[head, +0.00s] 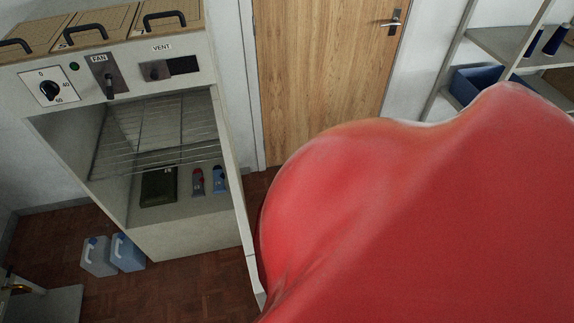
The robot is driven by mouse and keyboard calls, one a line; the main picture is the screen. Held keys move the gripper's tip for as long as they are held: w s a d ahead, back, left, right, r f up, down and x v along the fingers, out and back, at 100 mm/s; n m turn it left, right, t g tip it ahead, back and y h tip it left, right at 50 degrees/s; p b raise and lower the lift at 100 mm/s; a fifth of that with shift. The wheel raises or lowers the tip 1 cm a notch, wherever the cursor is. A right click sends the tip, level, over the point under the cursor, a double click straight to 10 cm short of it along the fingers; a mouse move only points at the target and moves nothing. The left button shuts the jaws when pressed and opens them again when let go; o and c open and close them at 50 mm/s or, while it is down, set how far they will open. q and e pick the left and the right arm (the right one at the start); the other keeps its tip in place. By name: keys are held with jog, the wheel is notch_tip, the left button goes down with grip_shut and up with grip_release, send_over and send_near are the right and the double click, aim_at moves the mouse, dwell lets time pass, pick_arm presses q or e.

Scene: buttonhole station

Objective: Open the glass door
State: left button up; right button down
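The cabinet (185,240) stands at the left with its front opening uncovered. A narrow pale panel (238,200), seen almost edge-on, runs down the opening's right side. It looks like the glass door swung outward, but its glass face and handle cannot be made out. A large smooth red shape, probably a link of my own arm, fills the lower right and hides what lies behind it. Neither gripper can be made out.
Inside the cabinet are a wire rack (155,130), a dark green item (158,187), a red tube (198,182) and a blue tube (218,179). Canisters (112,254) stand on the floor at left. A wooden door (320,70) and shelving (500,42) are behind.

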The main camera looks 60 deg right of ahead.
dwell(0.4)
jog(key=c, duration=0.8)
grip_release()
jog(key=shift+d+f, duration=0.1)
jog(key=shift+s+d, duration=0.15)
jog(key=shift+s, duration=0.1)
jog(key=b+v, duration=0.6)
jog(key=v, duration=1)
jog(key=shift+s+d, duration=0.2)
jog(key=shift+d, duration=0.15)
